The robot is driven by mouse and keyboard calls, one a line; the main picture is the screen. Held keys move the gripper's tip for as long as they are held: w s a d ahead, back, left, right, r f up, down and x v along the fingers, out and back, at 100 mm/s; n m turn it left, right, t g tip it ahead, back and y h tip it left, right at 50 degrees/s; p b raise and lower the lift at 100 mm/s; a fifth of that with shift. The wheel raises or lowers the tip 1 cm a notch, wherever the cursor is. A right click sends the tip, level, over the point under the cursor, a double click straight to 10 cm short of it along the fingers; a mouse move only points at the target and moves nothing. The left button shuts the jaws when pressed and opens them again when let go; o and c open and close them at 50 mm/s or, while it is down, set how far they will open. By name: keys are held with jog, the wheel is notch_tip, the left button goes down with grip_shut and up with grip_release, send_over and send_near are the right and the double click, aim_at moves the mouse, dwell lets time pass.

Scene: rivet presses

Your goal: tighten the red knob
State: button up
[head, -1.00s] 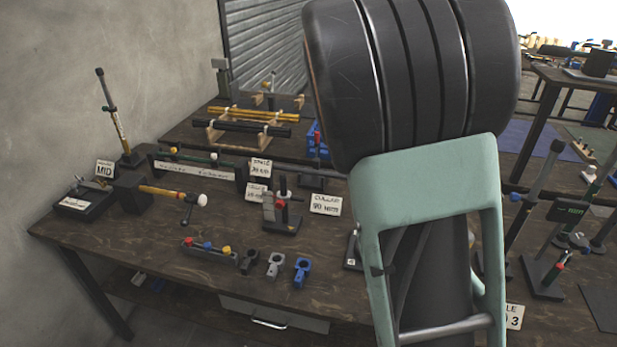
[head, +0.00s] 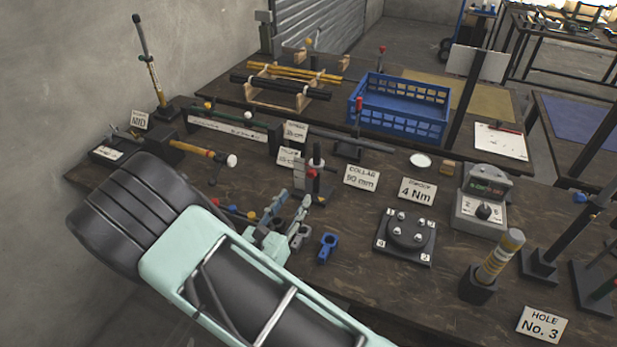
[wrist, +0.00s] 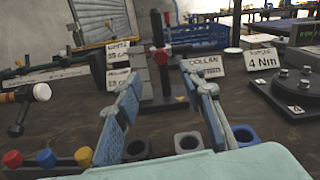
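My gripper (head: 285,215) is open and empty, low over the front of the bench. In the wrist view its two fingers (wrist: 163,110) stand wide apart with nothing between them. A small press stand (head: 316,180) with a dark column has a red knob (head: 311,173) on it, just beyond my fingertips; the stand (wrist: 160,65) shows between and past the fingers in the wrist view. Another red knob (wrist: 12,159) sits in a rack beside a blue knob (wrist: 46,157) and a yellow knob (wrist: 83,156), left of my gripper. I cannot tell which red knob is meant.
A blue clamp collar (head: 327,247) and grey ones lie close to my fingers. A "COLLAR 90 mm" card (head: 361,177) and a "4 Nm" card (head: 417,191) stand to the right.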

aim_at(310, 175)
jog(key=x, duration=0.9)
jog(key=shift+d+p, duration=0.1)
jog(key=shift+p, duration=0.3)
jog(key=shift+c, duration=0.5)
grip_shut()
